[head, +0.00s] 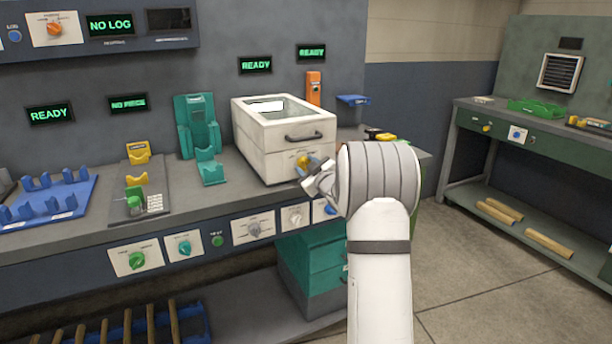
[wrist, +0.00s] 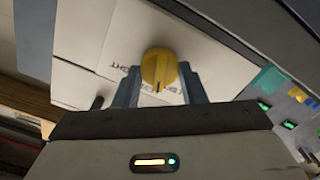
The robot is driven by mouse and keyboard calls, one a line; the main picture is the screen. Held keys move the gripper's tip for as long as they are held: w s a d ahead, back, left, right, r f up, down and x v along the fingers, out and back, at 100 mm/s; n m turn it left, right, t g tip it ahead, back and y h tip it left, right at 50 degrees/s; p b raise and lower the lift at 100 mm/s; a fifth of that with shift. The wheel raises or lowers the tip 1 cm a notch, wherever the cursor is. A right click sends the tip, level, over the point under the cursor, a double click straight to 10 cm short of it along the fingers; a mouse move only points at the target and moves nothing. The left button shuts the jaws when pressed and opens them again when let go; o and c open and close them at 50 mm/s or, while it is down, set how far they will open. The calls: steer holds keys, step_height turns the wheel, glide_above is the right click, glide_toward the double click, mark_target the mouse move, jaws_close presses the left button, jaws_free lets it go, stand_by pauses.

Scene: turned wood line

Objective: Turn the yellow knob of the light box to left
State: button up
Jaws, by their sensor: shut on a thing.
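The light box (head: 262,150) is a white box with a glass top and a dark handle on its front, standing on the grey bench. Its yellow knob (head: 302,161) is on the front face below the handle. In the wrist view the yellow knob (wrist: 159,69) sits between the two grey-blue fingers of my gripper (wrist: 159,85), with a dark pointer line on its lower part. My gripper is shut on the knob. My wrist partly hides this area in the head view. Part of the front-face lettering is hidden by the fingers.
A teal holder (head: 197,125) stands left of the box, and an orange device (head: 313,88) stands behind it. Several knobs line the bench front, including a green one (head: 137,260). A green bench (head: 470,115) stands at right, with open floor between.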

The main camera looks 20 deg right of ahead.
steer(key=shift+a+f+n+b, duration=0.1)
steer(key=shift+f+n+b, duration=0.1)
steer(key=shift+n+b, duration=2.7)
steer(key=shift+r+b, duration=0.15)
steer(key=shift+b, duration=0.8)
steer(key=o, duration=1)
steer(key=s, duration=0.7)
steer(key=shift+s, duration=0.4)
steer(key=shift+p, duration=0.35)
